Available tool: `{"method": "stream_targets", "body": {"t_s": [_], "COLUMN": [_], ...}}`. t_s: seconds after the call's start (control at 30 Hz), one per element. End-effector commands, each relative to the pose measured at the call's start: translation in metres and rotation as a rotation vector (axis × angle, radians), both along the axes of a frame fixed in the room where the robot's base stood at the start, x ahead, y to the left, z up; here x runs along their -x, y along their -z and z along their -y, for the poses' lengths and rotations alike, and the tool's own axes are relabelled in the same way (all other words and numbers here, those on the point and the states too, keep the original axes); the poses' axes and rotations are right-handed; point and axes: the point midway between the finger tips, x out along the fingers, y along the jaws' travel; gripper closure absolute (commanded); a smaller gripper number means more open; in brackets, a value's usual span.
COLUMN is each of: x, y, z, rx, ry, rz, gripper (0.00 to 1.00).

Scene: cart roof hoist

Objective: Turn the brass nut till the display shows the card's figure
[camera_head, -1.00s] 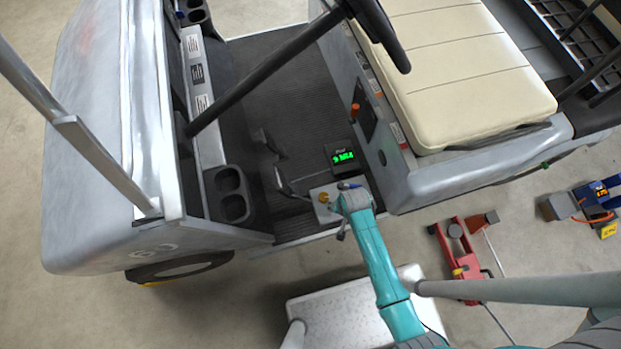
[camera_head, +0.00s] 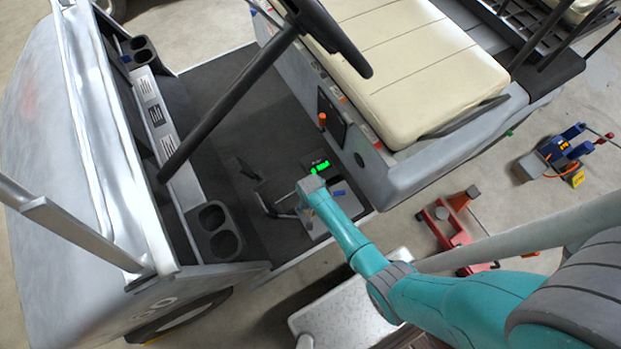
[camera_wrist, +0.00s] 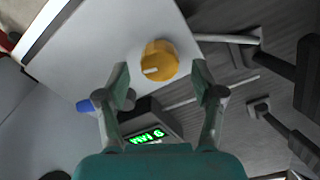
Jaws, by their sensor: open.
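The brass nut (camera_wrist: 158,62) is a round yellow knob with a pale mark on its face, on a light grey plate (camera_wrist: 95,45). My gripper (camera_wrist: 160,79) is open, with its two fingers apart on either side of the nut; I cannot tell whether they touch it. In the head view the end of my arm (camera_head: 312,186) hides the nut. The display (camera_head: 319,167) is a dark box with lit green figures on the cart floor. It also shows in the wrist view (camera_wrist: 147,136), partly behind my gripper; its figures are too small to read surely. I cannot single out the card.
A blue piece (camera_wrist: 84,106) lies beside the left finger. Pedals (camera_head: 275,205) stand left of the plate. The steering column (camera_head: 225,105) and cream seat (camera_head: 405,60) rise above the floor. A red jack (camera_head: 441,222) and a white step (camera_head: 345,318) stand outside the cart.

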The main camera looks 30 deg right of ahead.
Motion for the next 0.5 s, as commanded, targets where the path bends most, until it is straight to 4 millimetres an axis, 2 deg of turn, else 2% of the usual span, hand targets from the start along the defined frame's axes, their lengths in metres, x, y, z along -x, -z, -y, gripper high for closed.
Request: {"method": "stream_targets", "body": {"t_s": [0.2,0.5], "x": [0.0,-0.001], "y": [0.02,0.026], "z": [0.0,0.0], "rx": [-0.001,0.0], "ry": [0.0,0.0], "rz": [-0.001,0.001], "gripper": [0.32,0.32]}}
